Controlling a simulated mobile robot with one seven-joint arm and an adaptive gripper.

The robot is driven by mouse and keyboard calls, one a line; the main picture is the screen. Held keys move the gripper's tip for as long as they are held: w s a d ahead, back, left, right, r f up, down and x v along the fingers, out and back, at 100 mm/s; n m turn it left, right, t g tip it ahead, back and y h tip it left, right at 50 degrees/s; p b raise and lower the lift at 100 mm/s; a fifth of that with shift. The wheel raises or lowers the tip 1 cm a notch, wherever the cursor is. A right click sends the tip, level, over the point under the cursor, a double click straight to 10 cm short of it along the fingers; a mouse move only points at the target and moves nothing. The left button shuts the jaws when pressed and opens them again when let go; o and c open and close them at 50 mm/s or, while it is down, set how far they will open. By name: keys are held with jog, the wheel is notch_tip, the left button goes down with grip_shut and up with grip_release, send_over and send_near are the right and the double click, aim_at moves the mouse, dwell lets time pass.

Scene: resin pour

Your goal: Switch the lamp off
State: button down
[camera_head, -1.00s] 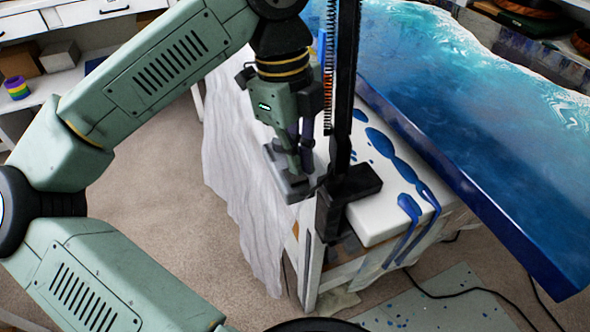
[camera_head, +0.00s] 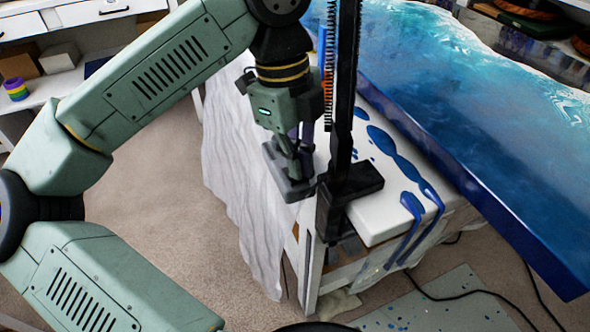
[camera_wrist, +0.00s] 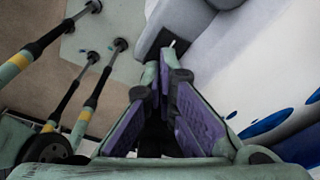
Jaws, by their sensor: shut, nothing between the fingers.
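A black lamp-like stand rises at the table corner, with a black upright (camera_head: 343,95), a coiled spring and a dark clamp base (camera_head: 352,187). Its head is out of view. A grey block (camera_head: 283,186) lies at the table edge just left of the clamp. In the wrist view the grey block (camera_wrist: 150,42) carries a small white mark or switch (camera_wrist: 172,44). My gripper (camera_head: 297,176) points down at the block, shut and empty. In the wrist view my gripper's tips (camera_wrist: 157,62) are close to the white mark; I cannot tell whether they touch.
The white tabletop (camera_head: 375,220) has blue resin spills. A large blue resin slab (camera_head: 470,120) fills the right. A pale draped cloth (camera_head: 235,180) hangs at the table's left side. Black cables (camera_head: 480,292) lie on the floor. Open floor (camera_head: 150,215) is at left.

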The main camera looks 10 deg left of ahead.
jog(key=shift+f, duration=0.35)
jog(key=shift+r, duration=0.15)
jog(key=shift+r+p, duration=2.05)
jog(key=shift+r, duration=1.35)
